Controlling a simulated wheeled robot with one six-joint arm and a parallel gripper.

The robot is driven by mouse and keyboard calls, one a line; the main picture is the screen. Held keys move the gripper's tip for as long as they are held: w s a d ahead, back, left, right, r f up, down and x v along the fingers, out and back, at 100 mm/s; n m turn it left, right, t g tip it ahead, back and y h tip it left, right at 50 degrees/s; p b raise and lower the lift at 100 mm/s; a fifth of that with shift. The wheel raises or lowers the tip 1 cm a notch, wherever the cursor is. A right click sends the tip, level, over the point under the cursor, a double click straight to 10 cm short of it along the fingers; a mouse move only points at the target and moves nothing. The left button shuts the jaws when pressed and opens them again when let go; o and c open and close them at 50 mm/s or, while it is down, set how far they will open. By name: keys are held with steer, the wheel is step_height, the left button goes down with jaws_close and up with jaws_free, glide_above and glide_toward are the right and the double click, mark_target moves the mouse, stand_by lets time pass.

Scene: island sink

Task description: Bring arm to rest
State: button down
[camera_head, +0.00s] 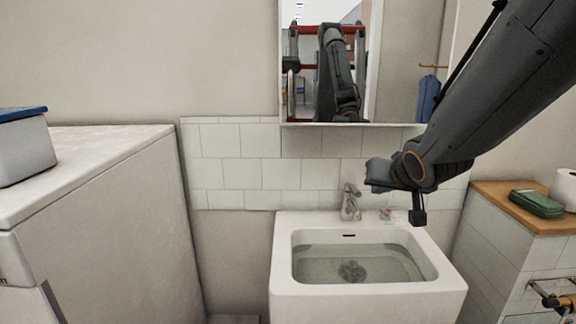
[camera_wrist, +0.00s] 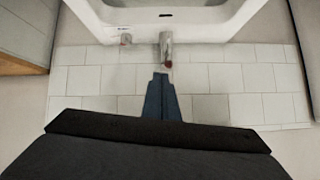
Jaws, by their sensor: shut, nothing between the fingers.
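My dark grey arm reaches in from the upper right in the head view. My gripper (camera_head: 376,172) is at its end, above the back part of the white sink (camera_head: 285,290) and in front of the tiled wall. In the wrist view my gripper (camera_wrist: 161,76) shows as two blue-grey fingers shut together with nothing between them. The fingertips appear just below the faucet (camera_wrist: 166,48) in that picture. The faucet also shows in the head view (camera_head: 350,203), left of my gripper. I cannot tell the exact gap between them.
A mirror cabinet (camera_head: 400,60) hangs on the wall behind my arm. A white appliance (camera_head: 110,230) with a blue-lidded box (camera_head: 22,150) stands left. A wooden-topped cabinet (camera_head: 490,195) with a green case (camera_head: 537,204) and a white roll (camera_head: 566,186) stands right. The sink basin looks water-filled.

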steer(key=s+a+f+n+g, duration=0.1)
steer(key=s+a+f+g, duration=0.1)
steer(key=s+f, duration=0.3)
steer(key=s+a+f+g, duration=0.2)
steer(key=s+f+g, duration=0.3)
steer(key=s, duration=0.4)
steer(key=s+a+f+n+g, duration=0.1)
steer(key=s+a+f+g, duration=0.1)
steer(key=s+f, duration=0.4)
steer(key=shift+s+a+f+n+g+y, duration=0.3)
steer(key=shift+s+f+g+y, duration=0.1)
steer(key=shift+s+g, duration=0.4)
